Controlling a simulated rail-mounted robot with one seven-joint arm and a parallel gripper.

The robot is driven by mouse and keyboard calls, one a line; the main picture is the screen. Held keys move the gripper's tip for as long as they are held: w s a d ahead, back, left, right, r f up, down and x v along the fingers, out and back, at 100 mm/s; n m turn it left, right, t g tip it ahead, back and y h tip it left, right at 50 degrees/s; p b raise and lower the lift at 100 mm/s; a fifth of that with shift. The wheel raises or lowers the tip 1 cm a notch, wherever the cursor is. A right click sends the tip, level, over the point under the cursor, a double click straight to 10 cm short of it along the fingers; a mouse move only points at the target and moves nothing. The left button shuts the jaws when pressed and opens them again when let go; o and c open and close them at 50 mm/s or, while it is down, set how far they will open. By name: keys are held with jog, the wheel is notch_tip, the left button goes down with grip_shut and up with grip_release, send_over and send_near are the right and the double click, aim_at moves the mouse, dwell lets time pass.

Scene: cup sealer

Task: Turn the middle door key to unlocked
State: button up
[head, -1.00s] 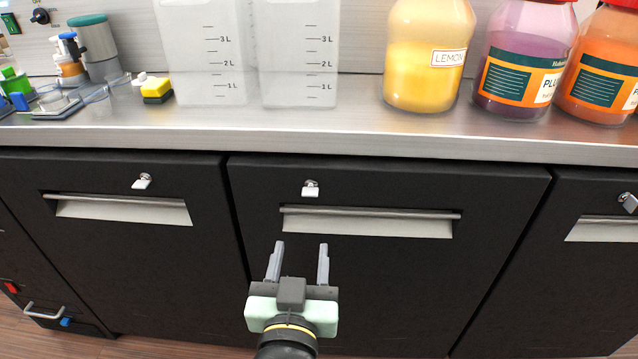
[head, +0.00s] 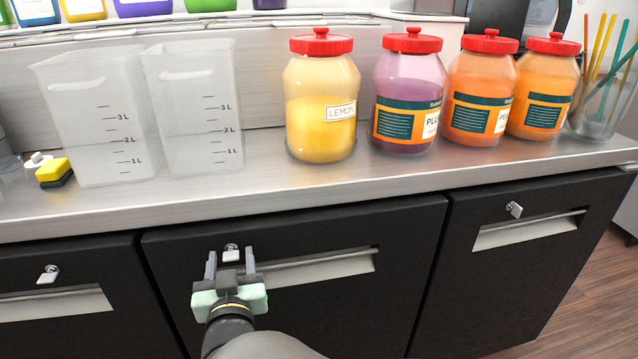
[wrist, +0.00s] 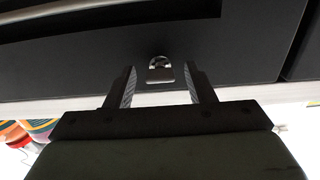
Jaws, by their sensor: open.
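The middle door key (head: 231,253) is a small silver key in a lock near the top left of the black middle door (head: 330,300). My gripper (head: 230,258) is open, and in the head view its two fingers stand on either side of the key. In the wrist view the key (wrist: 160,72) shows between the open fingertips (wrist: 163,75) with a gap on each side, and neither finger appears to touch it. I cannot tell how deep the fingers reach around the key.
The door's metal handle (head: 318,266) lies just right of my gripper. The steel counter (head: 330,195) overhangs above, with two clear pitchers (head: 198,120) and several red-lidded jars (head: 322,115). Other keys sit on the left door (head: 48,274) and right door (head: 514,209).

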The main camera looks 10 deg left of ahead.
jog(key=c, duration=1)
jog(key=shift+r+p, duration=0.1)
jog(key=shift+p, duration=0.35)
jog(key=shift+o, duration=0.2)
jog(key=n+p, duration=0.2)
jog(key=p, duration=0.1)
jog(key=shift+r+n, duration=0.15)
jog(key=shift+n, duration=0.25)
jog(key=n+p, duration=0.5)
jog(key=shift+n+p, duration=0.3)
jog(key=shift+p, duration=0.1)
jog(key=n+p, duration=0.4)
jog(key=n, duration=0.1)
jog(key=shift+f+n+p, duration=0.2)
jog(key=shift+n+p, duration=1.15)
jog(key=shift+n, duration=0.85)
jog(key=shift+c, duration=0.2)
